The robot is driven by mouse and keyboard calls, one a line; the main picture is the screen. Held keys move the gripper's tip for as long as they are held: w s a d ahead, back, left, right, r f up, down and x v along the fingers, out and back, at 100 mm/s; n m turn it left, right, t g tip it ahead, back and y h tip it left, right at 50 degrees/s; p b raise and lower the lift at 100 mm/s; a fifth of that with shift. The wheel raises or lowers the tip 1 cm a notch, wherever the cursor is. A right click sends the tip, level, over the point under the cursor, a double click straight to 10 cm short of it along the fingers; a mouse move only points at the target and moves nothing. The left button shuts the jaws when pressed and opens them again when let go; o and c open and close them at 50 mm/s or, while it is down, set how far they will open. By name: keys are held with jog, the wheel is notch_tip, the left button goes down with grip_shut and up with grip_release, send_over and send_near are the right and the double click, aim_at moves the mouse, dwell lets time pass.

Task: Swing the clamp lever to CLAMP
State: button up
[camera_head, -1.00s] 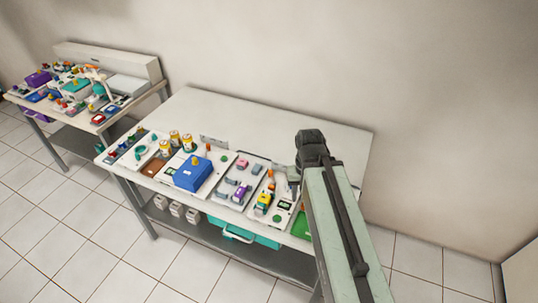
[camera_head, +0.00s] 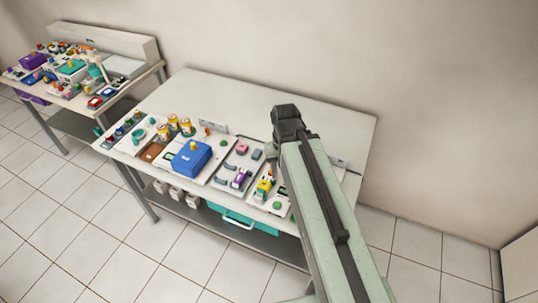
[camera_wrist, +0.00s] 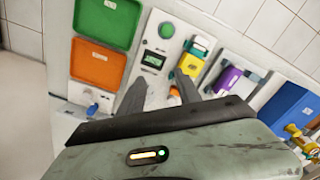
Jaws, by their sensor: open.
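In the wrist view, a white panel (camera_wrist: 145,42) holds a green disc (camera_wrist: 166,30), a small display (camera_wrist: 153,61) and a yellow block (camera_wrist: 191,65) with a green and white top. A short orange piece (camera_wrist: 175,92), possibly the clamp lever's grip, is near my right fingertip. I cannot read any CLAMP mark or the lever's position. My gripper (camera_wrist: 160,88) is open, its two dark fingers over the panel's near part, with nothing clearly held between them. In the head view the same yellow block (camera_head: 264,187) shows left of my arm, which hides my fingers.
Orange (camera_wrist: 97,63) and green (camera_wrist: 110,18) trays lie left of the panel in the wrist view. A panel with a purple part (camera_wrist: 229,77) and a blue box (camera_wrist: 285,108) are to the right. The table's rear (camera_head: 240,95) is bare. A second cluttered table (camera_head: 140,85) stands far left.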

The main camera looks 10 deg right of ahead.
jog(key=w+n, duration=0.1)
jog(key=w, duration=0.3)
jog(key=w+n, duration=0.1)
jog(key=w, duration=0.4)
jog(key=w+a+n, duration=0.1)
jog(key=w, duration=0.4)
jog(key=shift+w+r+n, duration=0.15)
jog(key=shift+w+n, duration=0.05)
jog(key=shift+n, duration=0.1)
notch_tip(320, 180, down, 8)
jog(key=b, duration=0.7)
jog(key=shift+s+d+b, duration=0.1)
jog(key=shift+b, duration=0.3)
grip_shut()
